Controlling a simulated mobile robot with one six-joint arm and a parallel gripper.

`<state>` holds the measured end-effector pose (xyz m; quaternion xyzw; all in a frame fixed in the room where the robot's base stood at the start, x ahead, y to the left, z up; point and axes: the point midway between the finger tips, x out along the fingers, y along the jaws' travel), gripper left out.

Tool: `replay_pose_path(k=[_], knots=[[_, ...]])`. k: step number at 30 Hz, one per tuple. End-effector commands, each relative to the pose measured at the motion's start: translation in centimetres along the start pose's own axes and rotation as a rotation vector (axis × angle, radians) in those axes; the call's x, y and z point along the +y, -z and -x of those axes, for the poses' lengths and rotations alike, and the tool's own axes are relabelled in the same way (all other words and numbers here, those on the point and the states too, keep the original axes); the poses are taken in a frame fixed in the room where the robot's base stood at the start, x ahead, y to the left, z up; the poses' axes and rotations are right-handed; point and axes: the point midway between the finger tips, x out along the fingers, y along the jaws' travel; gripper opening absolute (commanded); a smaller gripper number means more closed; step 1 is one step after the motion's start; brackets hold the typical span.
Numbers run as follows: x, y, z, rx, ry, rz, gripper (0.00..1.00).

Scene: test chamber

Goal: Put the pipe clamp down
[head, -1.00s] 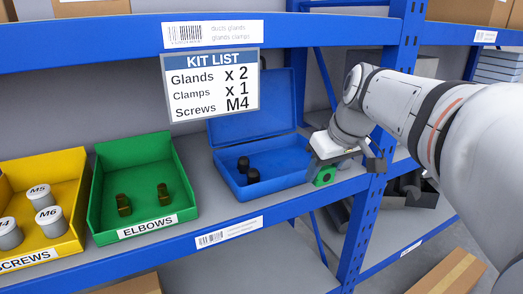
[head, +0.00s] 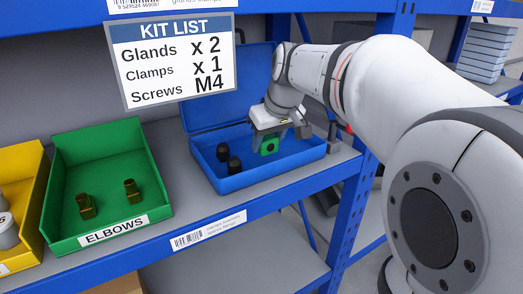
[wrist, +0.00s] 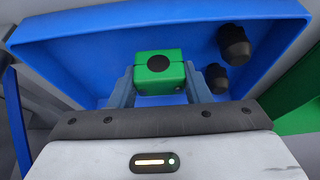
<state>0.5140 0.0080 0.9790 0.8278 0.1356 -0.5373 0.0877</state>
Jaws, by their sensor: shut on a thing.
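The pipe clamp (head: 269,146) is a small green block with a dark round hole. It also shows in the wrist view (wrist: 160,82), between the two fingers. My gripper (head: 272,142) is shut on it, over the right part of the open blue case (head: 262,178). In the wrist view my gripper (wrist: 160,88) has a finger on each side of the clamp. I cannot tell whether the clamp touches the case floor. Two black glands (head: 228,158) stand in the left part of the case, apart from the clamp.
The blue case's lid stands open behind it. A green bin of elbows (head: 108,187) is to the left, then a yellow bin (head: 20,215). A kit list sign (head: 172,60) hangs above. A blue shelf upright (head: 362,215) stands right of the case.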

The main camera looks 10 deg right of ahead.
Motion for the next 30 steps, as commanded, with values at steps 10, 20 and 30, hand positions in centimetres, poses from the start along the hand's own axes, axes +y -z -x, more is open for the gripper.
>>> replay_pose_path(k=[10,20,30], knots=[[0.2,-1.4,-3.4,0.001,-0.002,-0.004,0.21],[0.3,-1.5,-3.5,0.000,-0.003,-0.006,0.21],[0.3,-1.5,-3.5,0.000,-0.003,-0.007,0.65]])
